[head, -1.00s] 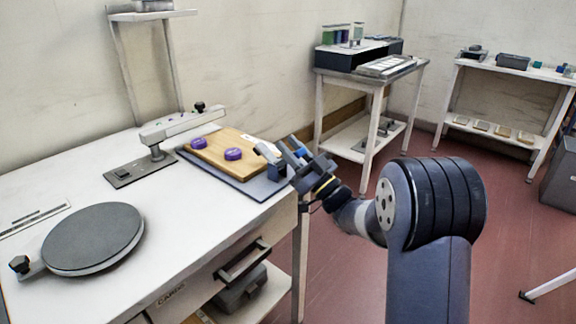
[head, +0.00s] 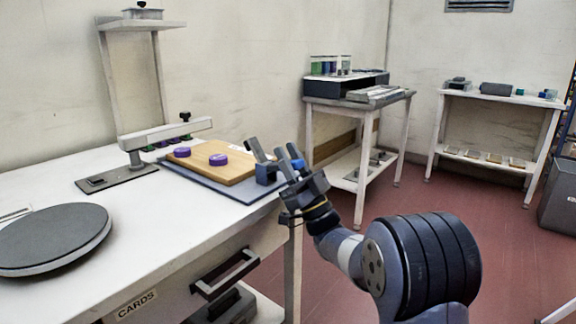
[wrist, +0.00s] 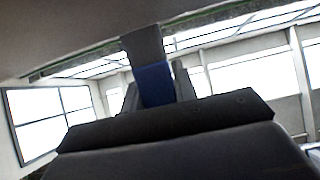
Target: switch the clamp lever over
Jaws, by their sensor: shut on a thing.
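A small blue and grey clamp (head: 266,174) stands at the right corner of the grey-blue plate, beside the wooden board. My gripper (head: 288,158) is at the table's right edge, right beside the clamp, with its fingers pointing up and left. In the wrist view the clamp lever (wrist: 155,84) shows as a blue piece with a grey bar above it, between my grey fingers. My gripper is shut on the lever. My fingers and wrist hide part of the lever, and its exact joint with the clamp cannot be made out.
The wooden board (head: 232,172) carries two purple discs. A grey arm fixture (head: 165,133) stands left of it, and a dark round plate (head: 50,238) is at the front left. A drawer handle (head: 225,273) juts out below the tabletop. Red floor lies open to the right.

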